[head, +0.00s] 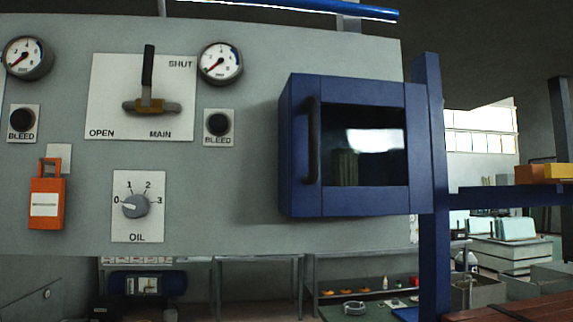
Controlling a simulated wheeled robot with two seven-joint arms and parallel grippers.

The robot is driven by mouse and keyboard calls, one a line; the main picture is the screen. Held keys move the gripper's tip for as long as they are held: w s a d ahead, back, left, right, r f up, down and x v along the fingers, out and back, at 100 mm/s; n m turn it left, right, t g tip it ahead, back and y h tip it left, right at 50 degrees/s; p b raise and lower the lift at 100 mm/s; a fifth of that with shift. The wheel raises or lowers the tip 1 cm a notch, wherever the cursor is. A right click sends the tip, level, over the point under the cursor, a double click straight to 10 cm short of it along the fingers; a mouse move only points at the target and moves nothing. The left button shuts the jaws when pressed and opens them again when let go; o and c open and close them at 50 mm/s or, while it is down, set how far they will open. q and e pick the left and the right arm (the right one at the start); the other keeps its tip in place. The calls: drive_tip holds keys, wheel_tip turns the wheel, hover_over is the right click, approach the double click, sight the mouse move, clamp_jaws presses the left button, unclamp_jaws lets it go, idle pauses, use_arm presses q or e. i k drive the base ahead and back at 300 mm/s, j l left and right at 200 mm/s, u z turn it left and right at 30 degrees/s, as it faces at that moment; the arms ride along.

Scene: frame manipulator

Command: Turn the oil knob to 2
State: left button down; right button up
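The oil knob (135,205) is a round grey dial on a white plate (122,228) marked OIL, low on the grey panel. The plate carries the marks 0, 1, 2 and 3 around the dial. The knob's light pointer is turned to the left, at or close to the 0 mark. Neither of my grippers shows in the head view, and nothing touches the knob.
Left of the knob hangs an orange lockout tag (46,203). Above are the main valve handle (150,106), two gauges (220,63) and two black bleed knobs (219,125). A blue cabinet (300,190) with a window juts out at right. The space before the knob looks clear.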

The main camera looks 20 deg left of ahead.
sight(137, 207)
drive_tip(key=u, duration=1.45)
